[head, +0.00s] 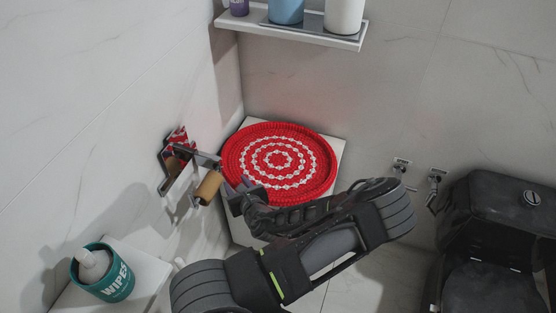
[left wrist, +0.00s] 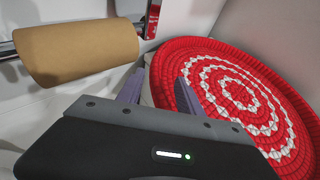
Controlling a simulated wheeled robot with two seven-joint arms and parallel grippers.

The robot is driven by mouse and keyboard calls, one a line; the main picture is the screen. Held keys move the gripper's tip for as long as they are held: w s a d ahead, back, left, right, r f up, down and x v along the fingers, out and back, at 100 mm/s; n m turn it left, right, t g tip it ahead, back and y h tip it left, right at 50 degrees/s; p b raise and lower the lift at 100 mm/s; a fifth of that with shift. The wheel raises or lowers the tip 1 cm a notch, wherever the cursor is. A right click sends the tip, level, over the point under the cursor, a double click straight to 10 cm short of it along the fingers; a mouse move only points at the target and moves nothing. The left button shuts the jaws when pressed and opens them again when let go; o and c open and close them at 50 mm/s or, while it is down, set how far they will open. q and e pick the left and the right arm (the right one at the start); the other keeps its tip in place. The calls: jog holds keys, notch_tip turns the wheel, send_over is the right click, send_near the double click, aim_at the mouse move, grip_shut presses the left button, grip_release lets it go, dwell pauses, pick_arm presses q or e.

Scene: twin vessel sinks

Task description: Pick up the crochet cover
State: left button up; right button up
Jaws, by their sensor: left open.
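The crochet cover (head: 278,160) is a round red piece with white rings. It lies on top of a white box-like stand (head: 338,150) in the corner. In the left wrist view the cover (left wrist: 240,95) fills the right side. My left gripper (head: 236,186) is at the cover's left front edge in the head view. Its two purple-grey fingers (left wrist: 158,92) are apart, and the right fingertip is close to or over the cover's rim. I cannot tell whether it touches. My right gripper is not in view.
A brown paper roll (head: 208,187) on a wall holder is close to my left gripper; it also shows in the left wrist view (left wrist: 80,50). A teal wipes tub (head: 103,274) stands on a ledge at lower left. A shelf (head: 300,36) holds bottles above. A black toilet (head: 495,240) stands right.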

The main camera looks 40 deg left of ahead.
aim_at(231, 177)
pick_arm(q)
jog(key=shift+p+x, duration=0.55)
jog(key=shift+x, duration=2.05)
jog(key=shift+r, duration=0.1)
grip_shut()
